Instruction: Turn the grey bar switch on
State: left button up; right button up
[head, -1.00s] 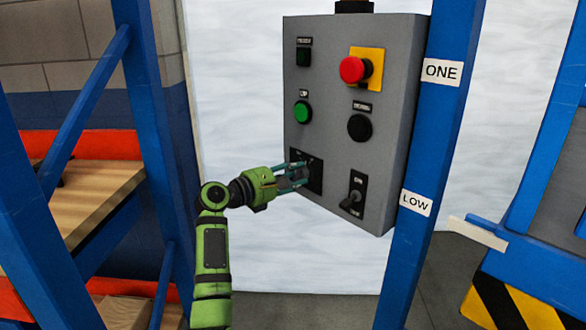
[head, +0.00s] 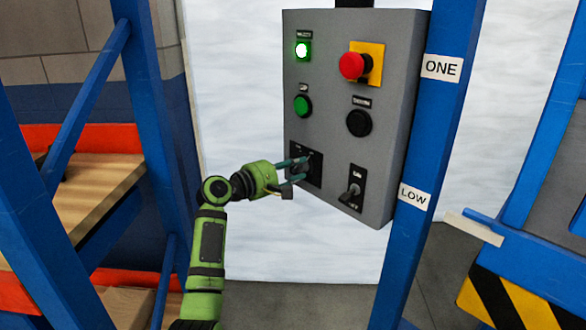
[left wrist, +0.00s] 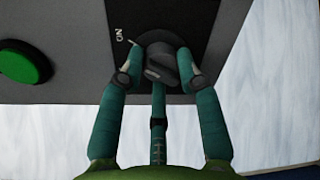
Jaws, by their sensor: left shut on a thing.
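The grey bar switch (left wrist: 160,62) is a dark round knob with a raised bar, on a black plate at the lower left of the grey control panel. In the left wrist view its white mark points up and left, towards the letters ON. My left gripper (head: 304,169) is at this switch, its teal fingers closed on the bar from both sides. In the head view the fingers partly hide the switch. The indicator lamp (head: 302,50) at the panel's top left glows bright green-white. My right gripper is not in view.
The panel (head: 335,120) also carries a green button (head: 303,106), a red mushroom button (head: 352,66), a black button (head: 359,123) and a toggle lever (head: 351,191) close to my gripper. A blue post (head: 425,150) stands right of the panel, wooden shelving (head: 105,190) left.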

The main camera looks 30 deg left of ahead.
pick_arm(q)
jog(key=shift+r, duration=0.2)
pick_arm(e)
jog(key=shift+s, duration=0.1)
pick_arm(q)
jog(key=o, duration=1.2)
jog(key=shift+c, duration=0.2)
jog(key=shift+d, duration=0.15)
jog(key=shift+f, duration=0.1)
jog(key=v, duration=1.2)
